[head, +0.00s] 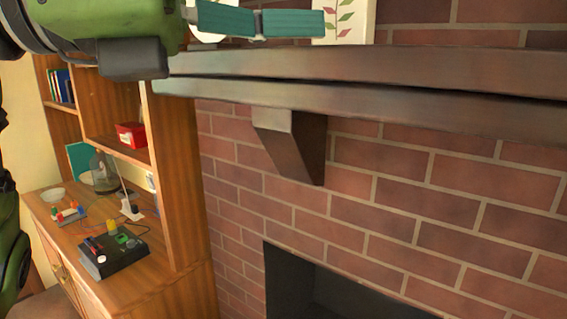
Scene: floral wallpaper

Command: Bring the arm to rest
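My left arm (130,45), green with a dark grey block under it, comes in at the top left. It is in front of the left end of the mantel shelf (370,100). Two teal bars (293,24) with a small grey joint between them show just right of it, above the shelf. I cannot tell whether they are gripper fingers or a separate thing, so the grip is unclear. My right gripper is not in view.
A brick wall (400,195) with a dark bracket (290,145) and a fireplace opening (330,290) fills the right. A leaf-patterned white panel (345,22) stands above the shelf. A wooden cabinet (165,285) at left holds a red box (131,135) and a black device (112,252).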

